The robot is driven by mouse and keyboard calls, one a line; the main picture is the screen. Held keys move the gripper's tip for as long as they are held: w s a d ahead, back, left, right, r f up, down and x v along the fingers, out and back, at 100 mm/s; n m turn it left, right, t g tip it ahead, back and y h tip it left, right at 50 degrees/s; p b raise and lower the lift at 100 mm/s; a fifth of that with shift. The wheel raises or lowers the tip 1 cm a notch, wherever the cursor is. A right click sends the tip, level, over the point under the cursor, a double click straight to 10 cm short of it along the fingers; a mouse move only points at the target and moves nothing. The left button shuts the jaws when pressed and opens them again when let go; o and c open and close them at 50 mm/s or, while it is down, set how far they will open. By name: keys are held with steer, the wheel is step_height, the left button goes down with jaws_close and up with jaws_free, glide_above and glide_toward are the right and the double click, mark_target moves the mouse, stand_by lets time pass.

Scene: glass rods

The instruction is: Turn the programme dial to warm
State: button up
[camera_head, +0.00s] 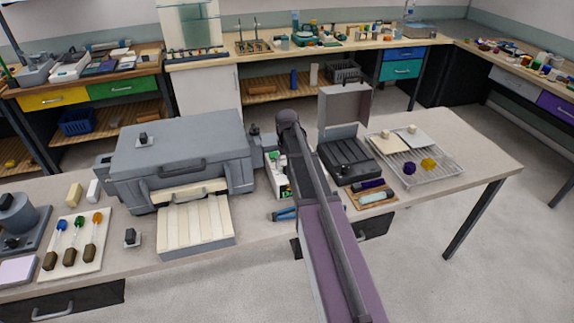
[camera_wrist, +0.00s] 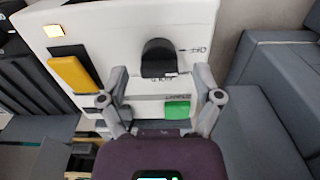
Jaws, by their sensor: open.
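A black dial (camera_wrist: 158,58) sits on a white panel (camera_wrist: 110,25) in the wrist view, with small dark lettering around it. The lettering is upside down and too small to read surely; a mark like "OFF" stands to the dial's right. A white pointer mark seems to show at the dial's lower edge. My gripper (camera_wrist: 161,76) is open, one finger to each side of the dial's lower part, with gaps visible between fingers and dial. In the head view my arm covers the gripper and most of the white unit (camera_head: 273,180).
The panel also carries a yellow lever (camera_wrist: 75,74), a green button (camera_wrist: 177,110) and a lit orange lamp (camera_wrist: 54,30). A grey machine (camera_head: 210,135) stands left of my arm; a black open-lidded case (camera_head: 348,160) and a wire rack (camera_head: 435,170) stand right.

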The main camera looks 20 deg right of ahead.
jaws_close()
steer(key=c, duration=1.1)
jaws_free()
steer(key=shift+c, duration=0.2)
steer(key=shift+m, duration=0.4)
steer(key=m, duration=0.8)
steer(key=shift+s, duration=0.1)
steer(key=o, duration=1.1)
steer(key=shift+o, duration=0.2)
